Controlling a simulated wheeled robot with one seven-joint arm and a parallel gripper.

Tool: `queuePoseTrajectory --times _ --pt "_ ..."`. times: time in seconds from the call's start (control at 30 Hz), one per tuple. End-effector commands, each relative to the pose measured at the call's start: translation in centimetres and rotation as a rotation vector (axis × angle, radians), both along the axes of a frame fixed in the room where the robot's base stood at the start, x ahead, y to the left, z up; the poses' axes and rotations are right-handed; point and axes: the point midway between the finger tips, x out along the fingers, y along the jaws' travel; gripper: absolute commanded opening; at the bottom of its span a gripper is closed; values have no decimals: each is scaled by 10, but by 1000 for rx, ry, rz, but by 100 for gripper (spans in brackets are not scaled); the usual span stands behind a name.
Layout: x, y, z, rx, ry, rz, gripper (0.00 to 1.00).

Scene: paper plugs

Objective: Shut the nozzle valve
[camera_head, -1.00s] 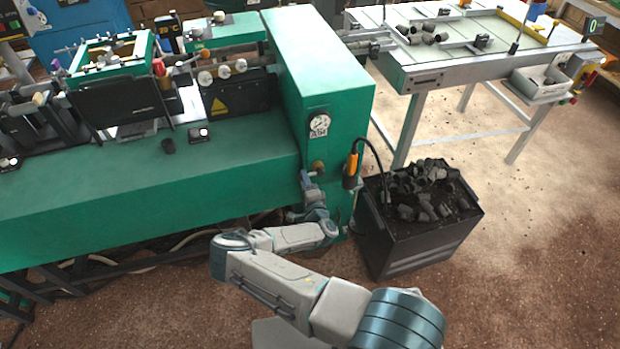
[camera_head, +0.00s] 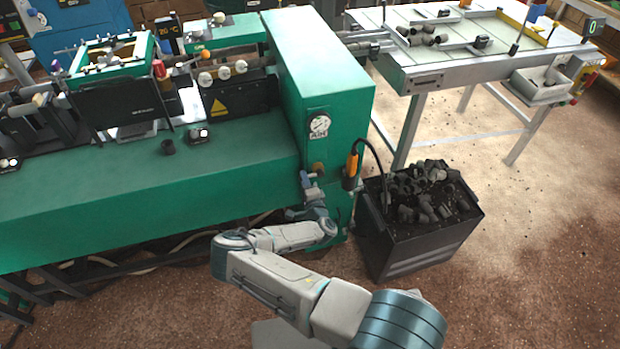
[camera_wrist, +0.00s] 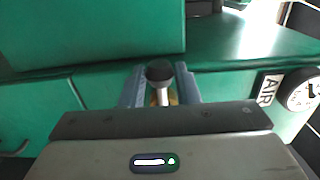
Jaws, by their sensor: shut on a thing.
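My gripper (camera_head: 308,176) is at the front face of the green machine, just below the round AIR gauge (camera_head: 319,125). In the wrist view its two blue-grey fingers (camera_wrist: 160,88) stand on either side of a valve handle with a dark round knob (camera_wrist: 159,71) and a pale metal stem. The gripper is shut on this handle. A bit of yellow brass shows behind the stem. In the head view a brass-coloured fitting (camera_head: 317,167) shows just above the fingers; the handle itself is mostly hidden there. I cannot tell how far the valve is turned.
An orange-handled tool (camera_head: 351,168) on a black hose hangs just right of my gripper. A black bin (camera_head: 420,250) of dark plugs stands on the floor to the right. A metal worktable (camera_head: 430,78) is behind it. The brown floor in front is clear.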

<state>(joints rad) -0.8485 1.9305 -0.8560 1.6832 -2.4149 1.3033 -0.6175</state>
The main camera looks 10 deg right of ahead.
Motion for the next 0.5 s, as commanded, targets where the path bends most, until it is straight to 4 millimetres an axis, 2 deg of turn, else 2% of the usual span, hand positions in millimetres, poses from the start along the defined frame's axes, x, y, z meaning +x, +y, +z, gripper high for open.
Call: queuePoseTrajectory --times 0.2,0.5 --pt "0 -2 12 115 13 -2 16" --pt "0 -3 18 249 24 -1 16"
